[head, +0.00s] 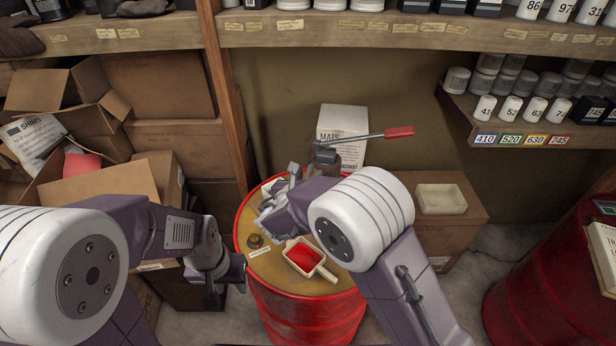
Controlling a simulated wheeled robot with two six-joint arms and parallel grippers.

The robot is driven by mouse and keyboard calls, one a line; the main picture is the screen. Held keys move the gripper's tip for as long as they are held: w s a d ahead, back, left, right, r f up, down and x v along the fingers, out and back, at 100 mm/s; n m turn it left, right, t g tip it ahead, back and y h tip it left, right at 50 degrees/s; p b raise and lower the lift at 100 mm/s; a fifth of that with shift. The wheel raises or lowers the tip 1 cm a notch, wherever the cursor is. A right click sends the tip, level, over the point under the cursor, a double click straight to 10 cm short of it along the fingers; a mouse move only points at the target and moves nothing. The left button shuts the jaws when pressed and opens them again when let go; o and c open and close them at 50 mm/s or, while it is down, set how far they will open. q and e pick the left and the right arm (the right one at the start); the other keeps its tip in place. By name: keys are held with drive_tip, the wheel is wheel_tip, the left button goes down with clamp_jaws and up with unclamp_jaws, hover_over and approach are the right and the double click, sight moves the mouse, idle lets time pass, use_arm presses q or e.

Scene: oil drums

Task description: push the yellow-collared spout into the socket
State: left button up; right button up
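A red oil drum (312,315) with a tan top stands in the middle. A hand pump (350,150) with a long lever and red grip rises at the back of the drum. My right gripper (280,184) is over the drum's back left part, partly hidden by its own arm; I cannot tell whether it is open or shut. My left gripper (227,293) hangs outside the drum's left rim, its fingers apart and empty. I cannot make out a yellow-collared spout or its socket; the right arm hides part of the drum top.
A small scoop (296,247) with red contents and a dark brown cap (255,241) lie on the drum top. Cardboard boxes (100,190) crowd the left. A pale tray (441,198) sits on a box at right. Another red drum (540,285) stands far right. Shelves run behind.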

drive_tip(key=b+v, duration=0.2)
drive_tip(key=v, duration=0.7)
